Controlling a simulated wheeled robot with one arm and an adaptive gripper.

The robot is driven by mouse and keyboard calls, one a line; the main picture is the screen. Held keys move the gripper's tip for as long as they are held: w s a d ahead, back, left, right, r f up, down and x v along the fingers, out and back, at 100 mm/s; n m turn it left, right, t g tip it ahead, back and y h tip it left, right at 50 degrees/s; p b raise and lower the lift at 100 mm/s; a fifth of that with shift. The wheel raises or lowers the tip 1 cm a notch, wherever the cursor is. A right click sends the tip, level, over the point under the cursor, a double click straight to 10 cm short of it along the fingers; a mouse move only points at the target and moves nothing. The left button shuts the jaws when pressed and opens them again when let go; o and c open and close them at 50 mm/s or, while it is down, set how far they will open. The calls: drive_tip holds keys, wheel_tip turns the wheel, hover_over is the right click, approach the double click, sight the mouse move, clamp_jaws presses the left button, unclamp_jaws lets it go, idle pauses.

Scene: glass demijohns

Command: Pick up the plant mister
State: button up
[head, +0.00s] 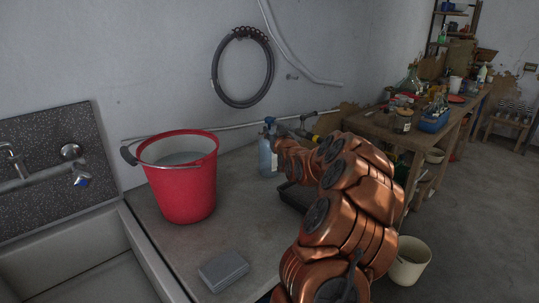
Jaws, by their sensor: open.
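The plant mister appears to be the translucent bluish spray bottle (267,155) with a blue head, upright on the grey counter beyond the red bucket, close to the wall. My copper arm reaches up from the bottom right, and its far end, with my gripper (281,147), is just right of the bottle. My gripper is open. The fingers are small and partly hidden by my own arm, so I cannot tell whether they touch the bottle or stand around it. The bottle's right side is partly covered.
A red bucket (183,186) with liquid stands on the counter (236,196), left of the mister. A grey block (223,270) lies at the front. A sink (85,262) is at left. A dark tray (294,195) is partly behind my arm. A cluttered wooden bench (437,138) stands behind at right.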

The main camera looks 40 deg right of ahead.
sight(269, 125)
drive_tip(key=shift+w+d, duration=0.1)
drive_tip(key=shift+w, duration=0.3)
drive_tip(key=shift+w+d+r+p, duration=0.25)
drive_tip(key=shift+w+d+p, duration=0.25)
drive_tip(key=shift+w+p, duration=0.4)
drive_tip(key=shift+p+x, duration=0.7)
drive_tip(key=shift+x, duration=0.75)
drive_tip(key=shift+f, duration=0.2)
drive_tip(key=shift+c, duration=0.3)
clamp_jaws()
